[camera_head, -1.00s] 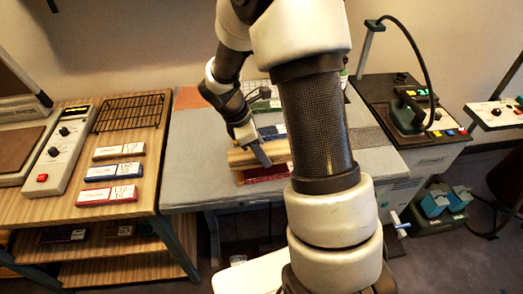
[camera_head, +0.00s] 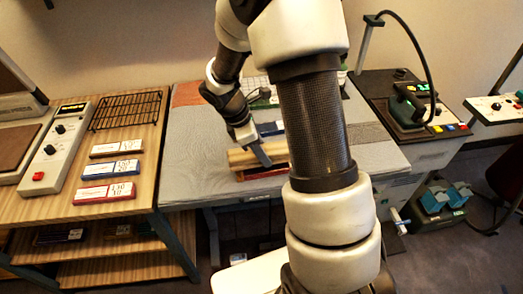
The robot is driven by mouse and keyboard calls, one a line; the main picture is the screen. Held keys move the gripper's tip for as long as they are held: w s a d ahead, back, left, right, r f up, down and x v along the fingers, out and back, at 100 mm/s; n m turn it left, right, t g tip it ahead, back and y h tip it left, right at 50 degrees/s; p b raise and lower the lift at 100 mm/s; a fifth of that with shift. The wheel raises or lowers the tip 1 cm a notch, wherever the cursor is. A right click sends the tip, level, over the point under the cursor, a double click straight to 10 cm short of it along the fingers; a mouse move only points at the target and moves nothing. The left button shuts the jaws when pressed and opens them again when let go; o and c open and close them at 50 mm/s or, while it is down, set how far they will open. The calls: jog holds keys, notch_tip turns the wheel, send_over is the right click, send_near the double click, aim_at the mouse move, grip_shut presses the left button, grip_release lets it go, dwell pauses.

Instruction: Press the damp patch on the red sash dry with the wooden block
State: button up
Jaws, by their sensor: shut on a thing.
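The wooden block (camera_head: 240,158) is a long pale piece of wood on the grey work table (camera_head: 205,182). My gripper (camera_head: 262,156) is shut on it from above. The red sash (camera_head: 262,173) shows as a narrow dark red strip along the block's near side. The block hides much of it, and my arm covers the area to the right. I cannot make out the damp patch, nor whether the block touches the cloth.
A dark blue item (camera_head: 270,129) lies just behind the block. The wooden side table (camera_head: 150,175) at left holds a wire rack (camera_head: 127,110) and labelled boxes. A green iron (camera_head: 409,104) stands on the cart at right. The grey table is bare left of the block.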

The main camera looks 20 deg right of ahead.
jog(key=shift+f+b, duration=0.7)
jog(key=shift+f, duration=0.2)
jog(key=shift+f, duration=0.85)
jog(key=shift+c, duration=0.2)
jog(key=shift+o, duration=0.2)
jog(key=shift+r, duration=0.1)
jog(key=shift+s+d+b, duration=0.2)
jog(key=shift+d+b, duration=0.1)
jog(key=shift+d, duration=0.95)
jog(key=shift+w+a+r, duration=0.1)
jog(key=shift+w+a, duration=0.1)
jog(key=shift+a, duration=1.15)
jog(key=shift+p, duration=0.3)
jog(key=shift+w+r, duration=0.1)
jog(key=shift+r, duration=0.75)
jog(key=shift+d+r+p, duration=0.1)
jog(key=shift+p, duration=0.2)
